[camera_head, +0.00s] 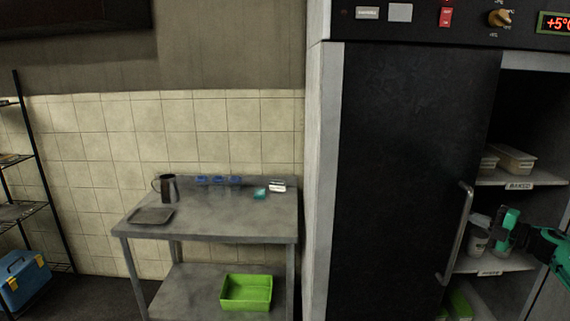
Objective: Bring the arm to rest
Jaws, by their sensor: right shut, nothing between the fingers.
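My right gripper (508,228), green and black, comes in from the right edge. It is shut and empty, in front of the open part of the tall fridge cabinet, near the middle shelf. A white cup-like container (477,238) stands on that shelf just left of the gripper; I cannot tell whether they touch. The black fridge door (410,170) has a long metal handle (458,232) left of the gripper. My left gripper is not in view.
A steel table (245,222) stands left of the cabinet with a metal jug (168,187), a dark tray (151,215) and small blue items at its back. A green bin (246,292) sits on its lower shelf. A blue toolbox (24,280) is at far left.

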